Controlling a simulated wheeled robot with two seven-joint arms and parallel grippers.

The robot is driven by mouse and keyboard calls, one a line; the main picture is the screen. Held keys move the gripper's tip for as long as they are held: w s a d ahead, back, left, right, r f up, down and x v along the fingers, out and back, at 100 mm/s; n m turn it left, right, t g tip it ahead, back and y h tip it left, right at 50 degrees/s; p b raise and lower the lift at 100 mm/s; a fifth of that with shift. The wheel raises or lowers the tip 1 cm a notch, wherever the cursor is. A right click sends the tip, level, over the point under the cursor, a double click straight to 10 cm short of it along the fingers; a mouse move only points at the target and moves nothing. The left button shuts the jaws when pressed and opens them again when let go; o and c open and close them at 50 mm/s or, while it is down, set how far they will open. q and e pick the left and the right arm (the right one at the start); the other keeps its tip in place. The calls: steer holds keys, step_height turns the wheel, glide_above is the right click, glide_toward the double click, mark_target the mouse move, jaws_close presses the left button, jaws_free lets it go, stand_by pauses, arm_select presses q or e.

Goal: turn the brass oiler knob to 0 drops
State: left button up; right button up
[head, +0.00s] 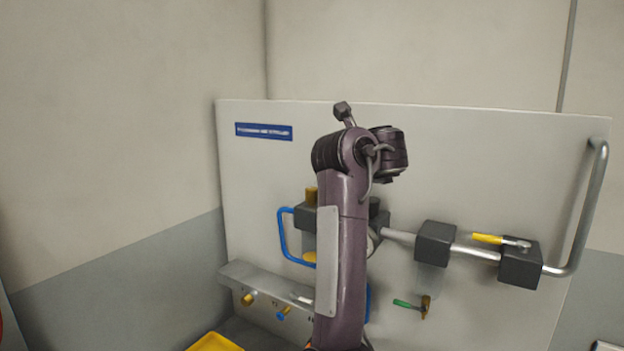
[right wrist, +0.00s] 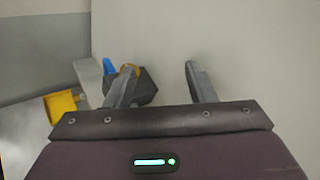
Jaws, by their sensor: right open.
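A brass knob (head: 311,196) stands on top of a dark block (head: 303,218) on the panel, left of my right arm. I take it as the oiler knob, but cannot read a drop scale. In the right wrist view, a brass piece (right wrist: 130,68) on a dark block (right wrist: 147,88) shows beside and partly behind the left finger. My right gripper (right wrist: 159,68) is open, with nothing seen between its fingers. Its fingers cannot be made out in the head view. My right arm hides part of the panel's middle. My left gripper is not in view.
A blue guard (head: 284,236) curves left of the knob's block. A pipe with more dark blocks (head: 435,241), a yellow-handled valve (head: 488,239) and a green-handled valve (head: 403,304) lie to the right. A ledge with small knobs (head: 248,299) and a yellow tray (head: 214,343) are below.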

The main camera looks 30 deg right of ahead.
mark_target(312, 188)
steer(key=w+f+m+b, duration=0.1)
steer(key=w+f+b, duration=0.1)
steer(key=w+a+f+m+y+b, duration=0.1)
steer(key=w+f+b, duration=0.1)
steer(key=w+a+f+m+b, duration=0.1)
steer(key=w+f+b, duration=0.1)
steer(key=f+b, duration=0.1)
steer(key=shift+a+m+g+y, duration=0.1)
steer(key=shift+m+g+y, duration=0.3)
steer(key=shift+w+f, duration=0.25)
steer(key=shift+w, duration=0.25)
